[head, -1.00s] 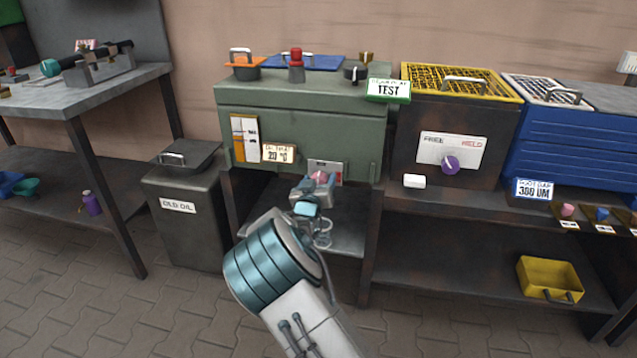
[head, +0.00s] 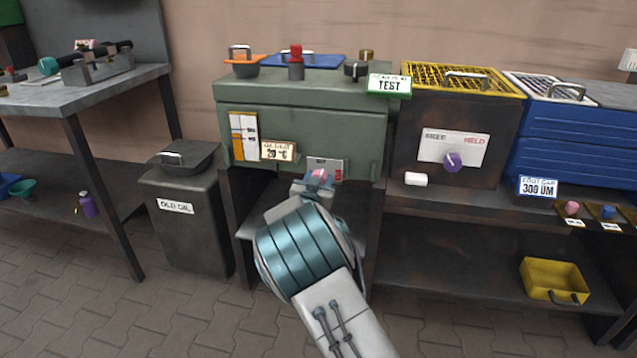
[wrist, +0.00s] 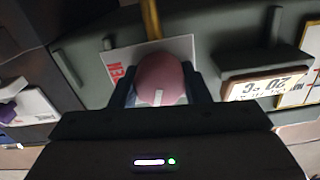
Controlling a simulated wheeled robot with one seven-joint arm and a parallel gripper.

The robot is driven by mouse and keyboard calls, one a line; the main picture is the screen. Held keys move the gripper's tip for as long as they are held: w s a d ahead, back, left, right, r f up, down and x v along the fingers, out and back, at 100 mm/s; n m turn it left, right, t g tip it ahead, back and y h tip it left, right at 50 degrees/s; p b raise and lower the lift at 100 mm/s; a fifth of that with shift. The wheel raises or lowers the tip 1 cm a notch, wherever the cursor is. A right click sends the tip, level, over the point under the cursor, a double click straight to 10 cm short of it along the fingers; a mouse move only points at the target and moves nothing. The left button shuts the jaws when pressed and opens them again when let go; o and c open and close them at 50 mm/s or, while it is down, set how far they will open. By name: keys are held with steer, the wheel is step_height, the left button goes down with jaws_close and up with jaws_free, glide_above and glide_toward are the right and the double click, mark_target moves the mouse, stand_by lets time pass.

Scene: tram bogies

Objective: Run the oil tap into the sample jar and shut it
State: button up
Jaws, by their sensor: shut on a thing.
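The oil tap's round pink knob (head: 319,174) is on the front of the green test cabinet (head: 300,115), before a small white plate with red marking (head: 338,169). In the wrist view the knob (wrist: 160,76) sits between both dark fingers, with a pale mark on its face. My gripper (head: 314,184) is shut on it. A brass spout (wrist: 150,18) shows beyond the knob in the wrist view. The sample jar is hidden behind my arm in the head view, and I cannot see any oil.
An old oil bin (head: 190,222) stands left of the cabinet. A purple knob (head: 452,161) is on the dark unit to the right. A yellow tray (head: 553,280) sits on the lower shelf. A temperature card (wrist: 266,86) is close beside my gripper in the wrist view.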

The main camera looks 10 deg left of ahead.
steer(key=o, duration=1)
steer(key=s+p, duration=0.3)
steer(key=s, duration=1.1)
steer(key=shift+w, duration=0.1)
stand_by(0.7)
